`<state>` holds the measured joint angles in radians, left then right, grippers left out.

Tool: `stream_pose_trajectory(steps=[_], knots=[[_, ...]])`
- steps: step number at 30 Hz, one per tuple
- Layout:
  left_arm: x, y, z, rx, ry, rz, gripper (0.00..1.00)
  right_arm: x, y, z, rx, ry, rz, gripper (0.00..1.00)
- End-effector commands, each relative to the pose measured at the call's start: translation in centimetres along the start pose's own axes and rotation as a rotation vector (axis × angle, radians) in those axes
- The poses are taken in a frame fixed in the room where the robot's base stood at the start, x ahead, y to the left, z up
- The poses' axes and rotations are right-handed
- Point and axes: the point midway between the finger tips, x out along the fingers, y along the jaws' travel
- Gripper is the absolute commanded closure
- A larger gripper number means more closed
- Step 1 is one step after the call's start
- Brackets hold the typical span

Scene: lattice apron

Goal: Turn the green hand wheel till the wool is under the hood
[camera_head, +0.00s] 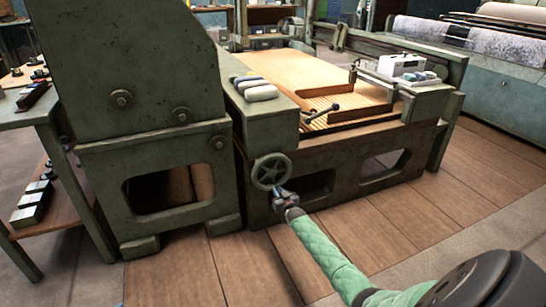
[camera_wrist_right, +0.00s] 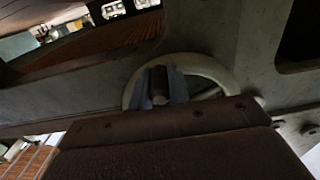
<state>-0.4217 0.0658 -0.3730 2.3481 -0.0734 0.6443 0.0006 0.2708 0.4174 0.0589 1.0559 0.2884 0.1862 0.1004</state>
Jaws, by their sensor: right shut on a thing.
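The green hand wheel (camera_head: 270,171) is on the front of the machine frame, below a green ledge. My right gripper (camera_head: 281,196) is at the wheel's lower edge. In the right wrist view the pale wheel rim (camera_wrist_right: 207,68) curves behind my gripper (camera_wrist_right: 158,88), whose blue-grey fingers are shut on the wheel's dark round handle (camera_wrist_right: 160,98). The wooden lattice apron (camera_head: 290,70) lies flat behind the ledge. A tall green housing (camera_head: 125,60), perhaps the hood, stands to its left. I cannot make out the wool on the apron. My left gripper is not in view.
Several rounded dark and pale bundles (camera_head: 262,93) lie on the ledge. A white box (camera_head: 400,65) stands at the apron's right end. A side table (camera_head: 20,110) is at the left. The plank floor (camera_head: 400,215) in front is mostly clear.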

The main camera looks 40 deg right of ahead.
Motion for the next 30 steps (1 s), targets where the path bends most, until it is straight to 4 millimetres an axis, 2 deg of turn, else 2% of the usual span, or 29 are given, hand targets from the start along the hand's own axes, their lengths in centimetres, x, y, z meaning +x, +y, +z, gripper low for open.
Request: stream_pose_trajectory(steps=[7,16,26,30], knots=[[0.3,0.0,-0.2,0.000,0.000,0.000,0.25,0.0,-0.5,-0.1,0.001,-0.001,0.001,0.98],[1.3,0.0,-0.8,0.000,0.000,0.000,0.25,0.0,-3.6,0.0,0.002,-0.002,0.001,0.99],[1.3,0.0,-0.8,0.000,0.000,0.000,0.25,-0.1,-3.7,0.1,0.000,-0.003,0.001,0.98],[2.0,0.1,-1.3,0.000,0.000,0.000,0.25,-0.1,-4.5,-0.5,0.000,-0.003,0.001,0.98]])
